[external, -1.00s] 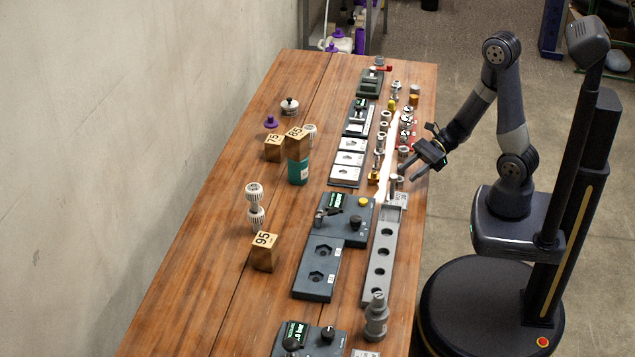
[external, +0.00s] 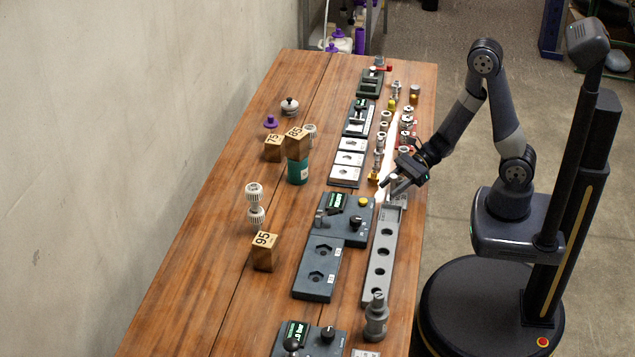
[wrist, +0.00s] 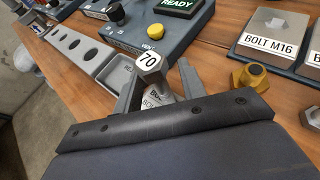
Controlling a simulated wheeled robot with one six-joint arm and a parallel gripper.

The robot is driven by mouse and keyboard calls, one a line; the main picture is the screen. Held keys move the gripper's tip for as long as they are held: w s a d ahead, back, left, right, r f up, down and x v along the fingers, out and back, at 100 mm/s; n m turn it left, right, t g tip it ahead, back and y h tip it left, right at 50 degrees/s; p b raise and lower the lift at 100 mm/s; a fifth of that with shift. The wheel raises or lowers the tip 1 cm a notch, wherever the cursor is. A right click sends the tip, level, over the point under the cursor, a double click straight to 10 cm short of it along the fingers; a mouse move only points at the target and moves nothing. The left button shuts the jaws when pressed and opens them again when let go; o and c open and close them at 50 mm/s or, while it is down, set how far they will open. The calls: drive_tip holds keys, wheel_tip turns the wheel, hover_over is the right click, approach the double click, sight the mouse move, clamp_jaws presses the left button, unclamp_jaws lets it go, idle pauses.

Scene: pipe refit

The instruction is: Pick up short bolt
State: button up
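A grey hex-headed bolt marked 70 (wrist: 149,62) stands upright near the middle of the wrist view. Its shank carries a label, partly hidden by my wrist cover. My gripper (wrist: 160,80) is open, with one finger on each side of the bolt. I cannot tell whether either finger touches it. In the external view my gripper (external: 388,188) is low over the far end of the long grey rail, and it hides most of the bolt there.
The grey rail (external: 378,272) with round holes runs along the bench's right edge. A dark panel with a yellow button (external: 363,202) is to its left. A yellow hex part (wrist: 252,75) and a BOLT M16 block (wrist: 270,40) stand to the right in the wrist view.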

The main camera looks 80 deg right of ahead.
drive_tip(key=shift+c, duration=0.3)
clamp_jaws()
idle(0.4)
